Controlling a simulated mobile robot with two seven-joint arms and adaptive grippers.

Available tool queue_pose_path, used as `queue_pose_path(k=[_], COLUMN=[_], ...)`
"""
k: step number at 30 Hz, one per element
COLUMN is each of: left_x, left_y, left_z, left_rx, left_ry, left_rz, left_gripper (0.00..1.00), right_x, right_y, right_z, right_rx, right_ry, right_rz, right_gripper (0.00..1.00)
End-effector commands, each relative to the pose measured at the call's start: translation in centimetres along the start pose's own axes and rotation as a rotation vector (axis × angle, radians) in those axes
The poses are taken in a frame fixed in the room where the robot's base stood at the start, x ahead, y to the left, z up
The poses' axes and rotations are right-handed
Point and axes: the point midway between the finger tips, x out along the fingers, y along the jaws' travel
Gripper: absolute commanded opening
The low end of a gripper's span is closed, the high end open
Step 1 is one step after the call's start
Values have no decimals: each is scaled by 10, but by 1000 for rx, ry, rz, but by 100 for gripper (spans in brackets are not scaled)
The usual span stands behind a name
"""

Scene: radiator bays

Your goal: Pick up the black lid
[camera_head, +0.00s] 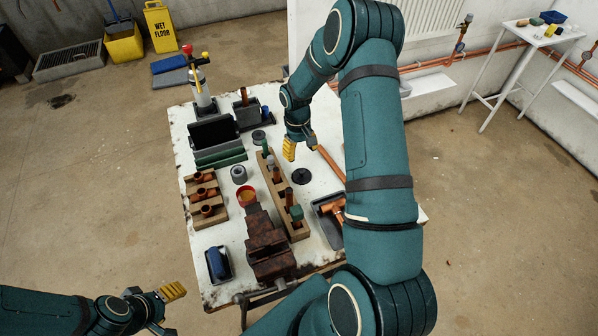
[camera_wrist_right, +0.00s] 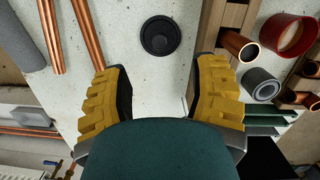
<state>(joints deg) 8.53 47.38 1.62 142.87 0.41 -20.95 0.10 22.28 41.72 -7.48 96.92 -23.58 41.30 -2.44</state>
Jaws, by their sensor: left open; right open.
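The black lid (camera_head: 301,176) is a small round disc lying flat on the white worktable (camera_head: 222,240), right of the wooden rack. In the right wrist view the lid (camera_wrist_right: 160,36) lies ahead of the open fingers, roughly centred between them and apart from both. My right gripper (camera_head: 297,147) is above the table, behind the lid in the head view; its yellow fingers also show in the right wrist view (camera_wrist_right: 160,98), open and empty. My left gripper (camera_head: 166,297) is low at the left, off the table, open and empty.
A wooden rack (camera_head: 297,231) with copper fittings stands left of the lid. A rusty vise (camera_head: 268,245) is at the front. A copper pipe (camera_head: 329,163) and a dark tray (camera_head: 324,218) lie to the right. Bare tabletop surrounds the lid.

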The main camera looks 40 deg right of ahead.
Motion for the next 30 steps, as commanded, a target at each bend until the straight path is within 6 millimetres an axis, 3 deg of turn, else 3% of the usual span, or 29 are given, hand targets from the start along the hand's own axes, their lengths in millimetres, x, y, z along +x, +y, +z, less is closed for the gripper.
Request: queue_pose_path(k=[6, 14, 24, 30], left_x=[0, 0, -3, -3], left_y=[0, 0, 1, 1], left_z=[0, 0, -1, -1], left_rx=[0, 0, 0, 0], left_ry=[0, 1, 0, 0], left_rz=[0, 0, 1, 1], left_gripper=[61, 61, 61, 61], right_x=[39, 56, 100, 103], right_y=[0, 0, 1, 1], right_z=[0, -1, -5, -5], right_rx=[2, 1, 1, 1], right_ry=[-1, 1, 0, 3], right_rz=[-1, 0, -1, -1], right_gripper=[59, 59, 59, 59])
